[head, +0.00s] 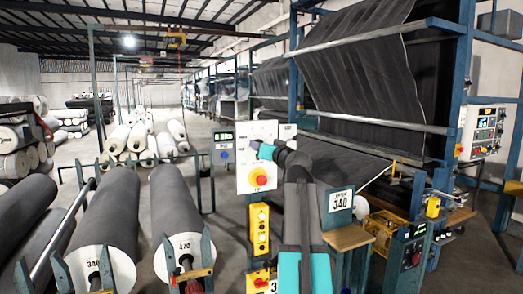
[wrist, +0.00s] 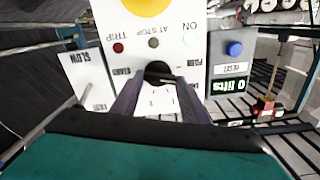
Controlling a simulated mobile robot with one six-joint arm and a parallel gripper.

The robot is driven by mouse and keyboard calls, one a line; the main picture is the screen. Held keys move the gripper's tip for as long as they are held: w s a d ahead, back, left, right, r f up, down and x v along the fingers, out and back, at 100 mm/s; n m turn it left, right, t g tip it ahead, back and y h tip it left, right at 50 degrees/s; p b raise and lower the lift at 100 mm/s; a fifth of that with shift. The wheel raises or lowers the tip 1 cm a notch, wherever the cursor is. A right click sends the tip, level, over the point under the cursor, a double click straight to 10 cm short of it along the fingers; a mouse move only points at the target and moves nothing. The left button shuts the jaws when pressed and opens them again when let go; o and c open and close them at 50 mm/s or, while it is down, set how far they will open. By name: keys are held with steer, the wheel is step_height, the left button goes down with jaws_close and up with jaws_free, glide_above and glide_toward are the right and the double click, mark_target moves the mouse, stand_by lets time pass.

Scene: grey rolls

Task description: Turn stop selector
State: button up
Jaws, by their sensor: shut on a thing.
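The white control panel (head: 257,130) stands in the middle of the head view, with a red stop button on a yellow disc (head: 260,180) low on it. In the wrist view the panel (wrist: 205,15) appears upside down, with small labels and lamps near "AT STOP". A dark round selector knob (wrist: 158,69) sits on its face. My gripper (wrist: 160,82) has its two purple fingers on either side of the knob, shut on it. The knob's pointer and exact angle are hidden. In the head view my gripper (head: 256,146) is at the panel face and my arm hides part of the panel.
A grey box with a blue button (wrist: 235,48) and a lit display stands beside the panel. Another white panel marked "SLOW" (wrist: 92,85) is on the other side. A yellow button box (head: 259,230) is below the panel. Large grey rolls (head: 110,215) fill the left floor.

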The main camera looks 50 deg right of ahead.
steer(key=shift+m, duration=1.2)
steer(key=o, duration=1.1)
steer(key=shift+c, duration=0.2)
steer(key=b+v, duration=0.3)
steer(key=v, duration=1.1)
steer(key=shift+b, duration=0.35)
steer(key=shift+w, duration=0.1)
